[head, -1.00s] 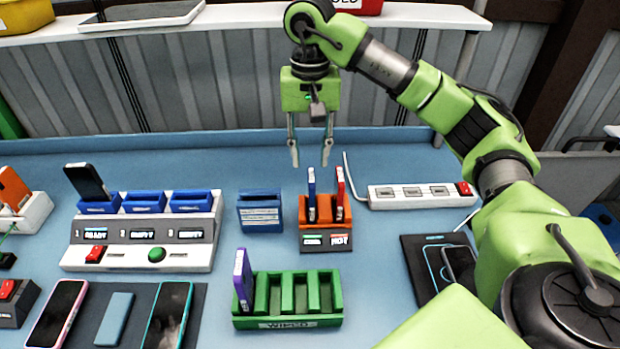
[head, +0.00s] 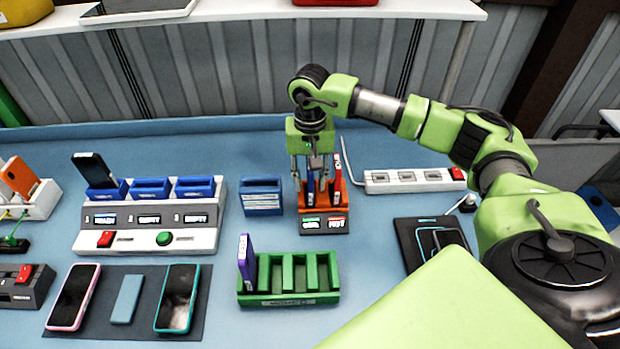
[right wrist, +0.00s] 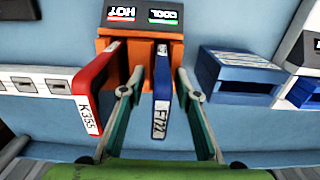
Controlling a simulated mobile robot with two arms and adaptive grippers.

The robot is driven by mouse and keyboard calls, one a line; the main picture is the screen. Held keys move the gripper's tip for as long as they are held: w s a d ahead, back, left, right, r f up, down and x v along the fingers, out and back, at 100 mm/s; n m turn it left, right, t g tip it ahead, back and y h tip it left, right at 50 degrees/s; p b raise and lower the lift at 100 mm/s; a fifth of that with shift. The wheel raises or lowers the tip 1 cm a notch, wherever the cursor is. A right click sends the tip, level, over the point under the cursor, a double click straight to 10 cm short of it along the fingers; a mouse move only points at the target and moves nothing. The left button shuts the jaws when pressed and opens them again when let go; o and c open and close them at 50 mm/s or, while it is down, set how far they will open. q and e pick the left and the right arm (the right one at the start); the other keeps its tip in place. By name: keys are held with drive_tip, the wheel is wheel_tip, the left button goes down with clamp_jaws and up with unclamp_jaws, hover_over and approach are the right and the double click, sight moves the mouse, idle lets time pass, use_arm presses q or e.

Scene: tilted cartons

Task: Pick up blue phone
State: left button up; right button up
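The blue phone (head: 310,190) stands upright in an orange rack (head: 338,196), beside a red phone (head: 337,168). In the right wrist view, the blue phone (right wrist: 161,98) has a white label on its near edge, and the red phone (right wrist: 97,85) stands to its left. My right gripper (right wrist: 160,72) is open, with one finger on each side of the blue phone; its left finger is between the two phones. Small gaps show between the fingers and the blue phone. In the head view, the right gripper (head: 309,180) is over the rack and partly hides the phones. My left gripper is not in view.
A green rack (head: 290,299) holding a purple phone (head: 246,262) stands in front. A blue holder (head: 261,203) is left of the orange rack, a white power strip (head: 410,187) right. A white charging station (head: 150,240) is further left.

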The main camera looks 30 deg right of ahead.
drive_tip(key=shift+f, duration=0.45)
clamp_jaws()
